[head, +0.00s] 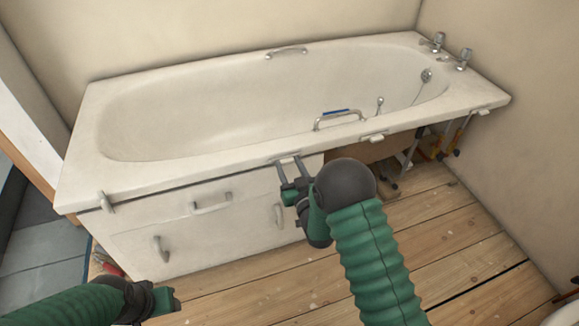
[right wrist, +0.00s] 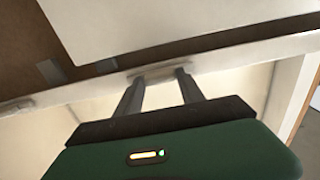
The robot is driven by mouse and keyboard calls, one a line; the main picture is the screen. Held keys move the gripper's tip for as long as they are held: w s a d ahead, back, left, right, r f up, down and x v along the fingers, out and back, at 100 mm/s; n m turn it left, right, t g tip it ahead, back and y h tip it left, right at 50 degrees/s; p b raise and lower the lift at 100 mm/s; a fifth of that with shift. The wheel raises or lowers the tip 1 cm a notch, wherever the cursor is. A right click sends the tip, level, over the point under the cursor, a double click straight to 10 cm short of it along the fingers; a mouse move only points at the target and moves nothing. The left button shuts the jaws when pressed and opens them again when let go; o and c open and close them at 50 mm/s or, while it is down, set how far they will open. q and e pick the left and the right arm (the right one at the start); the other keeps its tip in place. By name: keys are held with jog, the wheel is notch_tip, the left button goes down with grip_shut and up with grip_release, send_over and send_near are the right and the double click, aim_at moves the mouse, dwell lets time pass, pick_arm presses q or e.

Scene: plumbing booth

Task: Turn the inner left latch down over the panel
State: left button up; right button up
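The white panel (head: 240,225) stands under the left part of the bath's front rim and has several grey handles. The inner left latch (head: 288,159) lies flat along the rim's underside above the panel's right part; it also shows in the right wrist view (right wrist: 160,72). My right gripper (head: 291,163) is at this latch, fingers apart, tips at or just below it; I cannot tell whether they touch it. The outer left latch (head: 106,202) hangs down over the panel's left top corner. My left gripper (head: 172,298) is low at the left, its fingers unclear.
The white bath (head: 110,92) fills the back. Two more latches, one mid-rim (head: 374,138) and one at the right end (head: 483,112), lie flat. The space right of the panel is open, with pipes and legs (head: 440,145). The wooden floor (head: 440,230) in front is mostly clear.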

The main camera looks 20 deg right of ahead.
jog(key=c, duration=0.6)
jog(key=shift+c, duration=0.2)
jog(key=shift+n, duration=0.3)
jog(key=n+p, duration=0.1)
jog(key=n, duration=0.2)
jog(key=shift+a+n, duration=0.1)
jog(key=shift+n, duration=0.2)
jog(key=n+p, duration=0.1)
jog(key=n, duration=0.3)
jog(key=shift+a+p, duration=0.1)
jog(key=shift+p, duration=0.25)
jog(key=n+p, duration=0.1)
jog(key=n, duration=0.3)
jog(key=shift+f, duration=0.15)
jog(key=shift+s+a+f+n+p, duration=0.1)
jog(key=shift+n+p, duration=0.2)
jog(key=shift+n, duration=0.8)
jog(key=shift+f+n+p, duration=0.1)
jog(key=shift+n+p, duration=0.2)
jog(key=shift+n, duration=0.8)
jog(key=shift+f, duration=0.1)
